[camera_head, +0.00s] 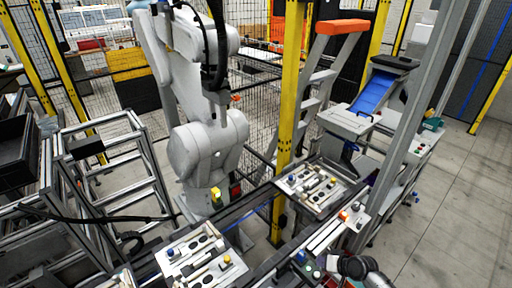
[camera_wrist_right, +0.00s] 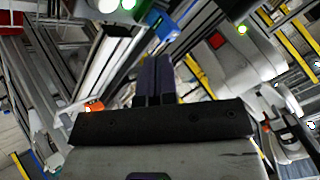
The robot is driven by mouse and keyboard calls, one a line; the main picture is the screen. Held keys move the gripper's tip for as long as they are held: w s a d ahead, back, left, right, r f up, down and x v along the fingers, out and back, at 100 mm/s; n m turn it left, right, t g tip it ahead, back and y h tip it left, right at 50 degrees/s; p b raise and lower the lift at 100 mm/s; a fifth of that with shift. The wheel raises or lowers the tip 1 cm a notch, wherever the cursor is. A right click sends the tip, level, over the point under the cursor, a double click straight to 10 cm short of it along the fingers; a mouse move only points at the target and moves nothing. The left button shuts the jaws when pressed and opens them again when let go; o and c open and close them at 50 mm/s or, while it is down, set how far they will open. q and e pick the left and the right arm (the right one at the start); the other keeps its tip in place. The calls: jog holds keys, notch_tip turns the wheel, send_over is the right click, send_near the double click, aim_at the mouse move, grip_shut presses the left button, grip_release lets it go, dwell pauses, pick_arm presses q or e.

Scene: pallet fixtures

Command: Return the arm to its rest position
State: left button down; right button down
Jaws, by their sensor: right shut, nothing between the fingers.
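My right gripper (camera_head: 334,264) is low in the head view, right of centre, at the end of my grey and black right arm, which comes in from the bottom edge. In the right wrist view its two dark fingers (camera_wrist_right: 153,80) lie side by side, shut and with nothing between them. It is beside the conveyor rail and apart from both pallets. A pallet fixture (camera_head: 160,262) with small parts stands at the bottom centre. A second pallet fixture (camera_head: 341,203) with similar parts is farther back on the right. My left gripper is not in view.
A large grey industrial robot arm (camera_head: 205,150) stands behind the conveyor. A yellow post (camera_head: 289,110) rises at the centre. A machine with a blue chute (camera_head: 375,93) and a grey post (camera_head: 402,150) are on the right. Metal frames (camera_head: 115,160) fill the left. Open floor (camera_head: 465,200) lies at right.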

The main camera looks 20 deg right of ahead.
jog(key=shift+s+a+f+n+g, duration=0.1)
jog(key=shift+s+f+n+g, duration=0.2)
jog(key=shift+s+g, duration=0.1)
jog(key=shift+s+f+n+g, duration=0.3)
jog(key=shift+s+f+g, duration=0.1)
jog(key=shift+s+g, duration=0.15)
jog(key=s+a+r+n+h, duration=0.1)
jog(key=a+r+n+h, duration=0.15)
jog(key=r, duration=0.35)
jog(key=s+a+r+n+h, duration=0.1)
jog(key=a+r+n+h, duration=0.15)
jog(key=r, duration=0.35)
jog(key=s+a+r+t+p, duration=0.1)
jog(key=s+a+r+p, duration=0.3)
jog(key=s+r, duration=0.5)
jog(key=s+a+f+g+p, duration=0.1)
jog(key=s+a+p, duration=0.1)
jog(key=s, duration=0.9)
jog(key=s+a+m+g+p, duration=0.1)
jog(key=s+a+g+p, duration=0.1)
jog(key=s, duration=0.9)
jog(key=shift+a+f+y+p, duration=0.35)
jog(key=shift+a+p, duration=0.15)
jog(key=shift+p, duration=0.65)
jog(key=shift+s+g, duration=0.1)
jog(key=shift+g, duration=0.15)
